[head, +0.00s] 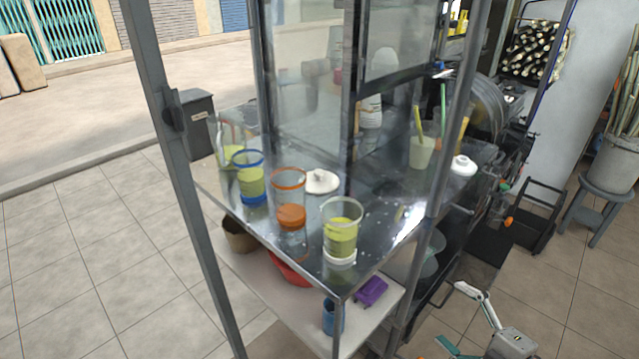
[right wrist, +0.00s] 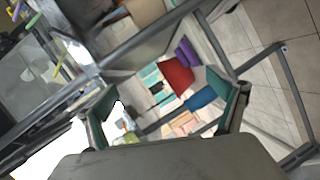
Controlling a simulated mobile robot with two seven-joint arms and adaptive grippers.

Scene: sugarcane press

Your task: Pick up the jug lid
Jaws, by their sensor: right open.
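A flat white lid-like piece (head: 320,182) lies on the metal counter (head: 385,225) behind the cups. A second small round white lid-like piece with a knob (head: 462,166) sits near the counter's right edge. I cannot tell which is the jug lid. My right gripper (head: 452,318) is low at the bottom right, beyond the counter's right edge and apart from both pieces. In the right wrist view its fingers (right wrist: 172,98) are spread, with nothing between them. My left gripper is not in view.
Cups with green (head: 341,240), blue-rimmed (head: 249,180) and orange (head: 291,215) contents or bands stand along the counter's front. Metal posts (head: 185,190) and glass panels frame it. A lower shelf holds a purple item (head: 370,291). A stool (head: 598,190) stands right.

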